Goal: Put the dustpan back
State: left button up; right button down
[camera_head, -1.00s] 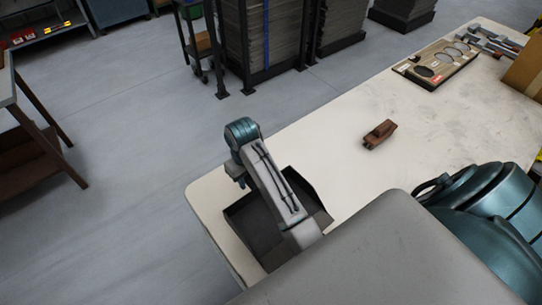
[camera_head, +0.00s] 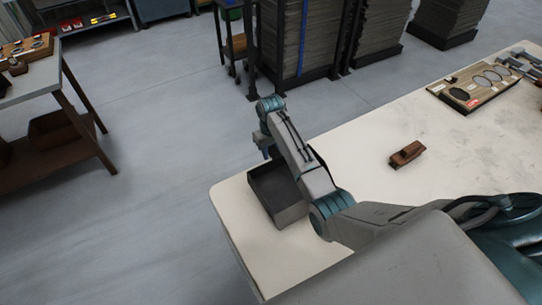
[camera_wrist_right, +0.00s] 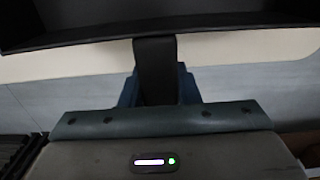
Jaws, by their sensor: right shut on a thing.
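The dustpan (camera_head: 272,199) is a dark grey, open, shallow pan at the near left corner of the pale table. My right arm reaches across and partly hides it. My right gripper (camera_head: 267,152) is at the pan's far side in the head view. In the right wrist view the gripper (camera_wrist_right: 157,88) is shut on the dustpan's black handle, and the dark pan (camera_wrist_right: 160,22) spans the top. I cannot tell whether the pan touches the tabletop. My left gripper is not in view.
The pale table (camera_head: 345,160) holds a brown wooden block-like tool (camera_head: 406,154) and a board with rings (camera_head: 473,88). A side table (camera_head: 30,83) stands at the left, with grey floor between. Stacked dark sheets (camera_head: 300,40) stand behind.

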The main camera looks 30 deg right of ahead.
notch_tip(320, 180, down, 3)
jog(key=shift+f+p, duration=0.1)
jog(key=shift+p, duration=0.45)
jog(key=shift+f, duration=0.15)
jog(key=c, duration=1.1)
grip_release()
notch_tip(320, 180, up, 12)
jog(key=b, duration=0.2)
jog(key=shift+w+b, duration=0.1)
jog(key=shift+b, duration=0.25)
